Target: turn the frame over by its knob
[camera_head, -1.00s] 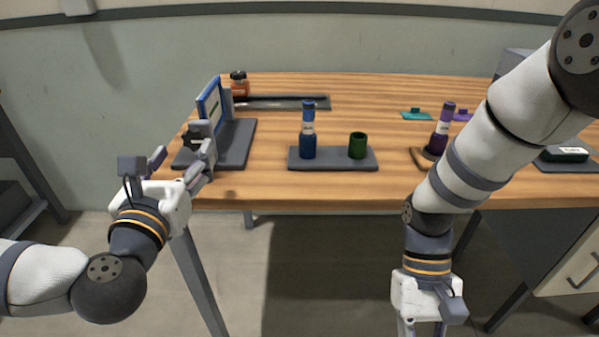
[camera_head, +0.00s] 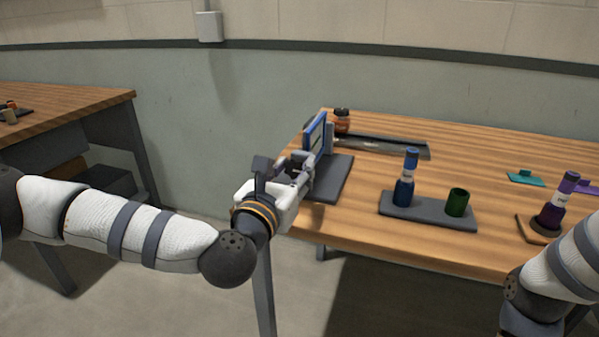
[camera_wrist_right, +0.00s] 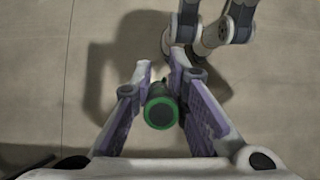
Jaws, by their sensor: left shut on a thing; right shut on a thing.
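The blue-edged frame (camera_head: 316,135) stands upright on its dark grey base (camera_head: 334,180) at the left end of the table. My left gripper (camera_head: 305,172) is at the frame's near left side, shut on the knob, which its fingers hide. My right gripper (camera_wrist_right: 160,98) shows in the right wrist view, its fingers shut on a dark roller with a green-rimmed end (camera_wrist_right: 161,113), held over the floor. In the head view only part of my right arm shows, at the lower right.
A dark grey holder (camera_head: 425,211) carries a blue roller (camera_head: 405,178) and a green cup (camera_head: 457,202). A purple roller (camera_head: 556,203) stands further right. A long dark tray (camera_head: 380,146) and an orange-brown jar (camera_head: 342,121) are behind the frame. Another table (camera_head: 70,98) is far left.

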